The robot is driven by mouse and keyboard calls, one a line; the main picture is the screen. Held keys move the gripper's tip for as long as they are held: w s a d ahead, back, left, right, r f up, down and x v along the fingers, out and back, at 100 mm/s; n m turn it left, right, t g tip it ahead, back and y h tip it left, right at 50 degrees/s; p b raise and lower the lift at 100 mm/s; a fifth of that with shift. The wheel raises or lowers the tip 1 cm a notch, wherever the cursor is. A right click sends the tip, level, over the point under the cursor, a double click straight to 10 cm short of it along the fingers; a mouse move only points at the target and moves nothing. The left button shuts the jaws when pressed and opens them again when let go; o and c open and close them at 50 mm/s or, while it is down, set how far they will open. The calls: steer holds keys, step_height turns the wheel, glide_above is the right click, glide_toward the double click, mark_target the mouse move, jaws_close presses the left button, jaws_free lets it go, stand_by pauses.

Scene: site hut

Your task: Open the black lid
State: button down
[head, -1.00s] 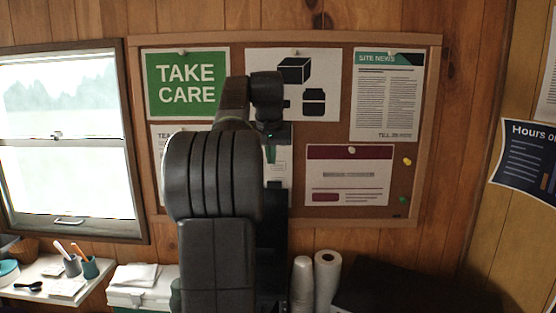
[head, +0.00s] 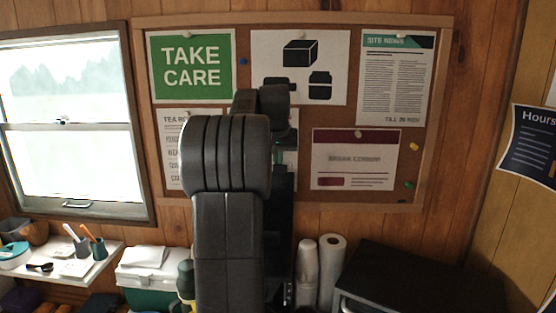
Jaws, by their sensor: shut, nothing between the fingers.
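A broad black top (head: 425,279), the only thing like a black lid in view, lies at the lower right. It looks flat and shut, with a paler body (head: 347,301) showing under its left front corner. The bottom of the frame cuts off its front, so I cannot see a handle or its full edge. My arm rises through the middle of the head view, left of the black top and apart from it in the picture.
White rolls or stacked cups (head: 331,258) stand just left of the black top. A green box with a white lid (head: 138,257) and a small shelf (head: 108,249) with pen pots are at the left. A notice board (head: 440,110) hangs on the wall behind.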

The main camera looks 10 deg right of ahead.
steer(key=shift+s+a+f+b, duration=0.2)
steer(key=shift+s+f+b, duration=0.15)
steer(key=shift+s+b, duration=0.5)
steer(key=shift+s+a+f+t+b, duration=0.1)
steer(key=shift+s+a+t+b, duration=0.15)
steer(key=shift+s+b, duration=0.4)
steer(key=shift+s+a+t+b, duration=0.25)
steer(key=shift+s+b, duration=0.15)
steer(key=shift+s, duration=0.4)
